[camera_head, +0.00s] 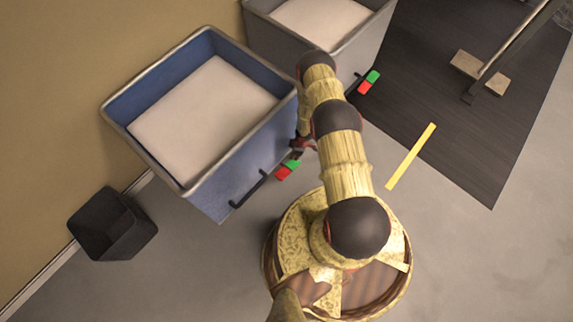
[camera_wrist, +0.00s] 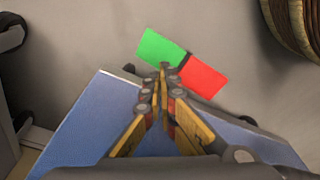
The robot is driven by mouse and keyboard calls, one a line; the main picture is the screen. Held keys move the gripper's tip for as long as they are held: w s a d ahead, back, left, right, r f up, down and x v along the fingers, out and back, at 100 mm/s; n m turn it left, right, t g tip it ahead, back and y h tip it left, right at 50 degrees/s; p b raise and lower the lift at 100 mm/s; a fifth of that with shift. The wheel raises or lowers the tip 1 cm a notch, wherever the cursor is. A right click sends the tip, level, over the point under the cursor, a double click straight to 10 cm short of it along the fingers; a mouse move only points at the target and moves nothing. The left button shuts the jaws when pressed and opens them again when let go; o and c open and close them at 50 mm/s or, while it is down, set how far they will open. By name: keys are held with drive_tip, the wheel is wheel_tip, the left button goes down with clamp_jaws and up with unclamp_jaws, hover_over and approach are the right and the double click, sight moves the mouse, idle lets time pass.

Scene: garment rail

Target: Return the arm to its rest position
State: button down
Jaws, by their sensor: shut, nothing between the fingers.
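My arm reaches up from my base in the head view, bent over at its far end. My gripper (camera_head: 303,146) shows partly beside the arm, at the right side of the blue bin (camera_head: 205,195). In the wrist view my gripper (camera_wrist: 163,78) has its fingers shut together, with nothing seen between them. The fingertips overlap a green and red marker (camera_wrist: 185,62) in the picture; I cannot tell whether they touch it. The blue bin's wall (camera_wrist: 85,120) lies behind the fingers.
A grey bin (camera_head: 270,45) stands behind the blue one, close to my arm. A small black bin (camera_head: 112,225) is at the left. A dark mat (camera_head: 450,100) with a rail foot (camera_head: 480,75) lies at the right. A yellow strip (camera_head: 410,157) crosses its edge. Front floor is clear.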

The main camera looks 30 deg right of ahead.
drive_tip(key=shift+r, duration=0.55)
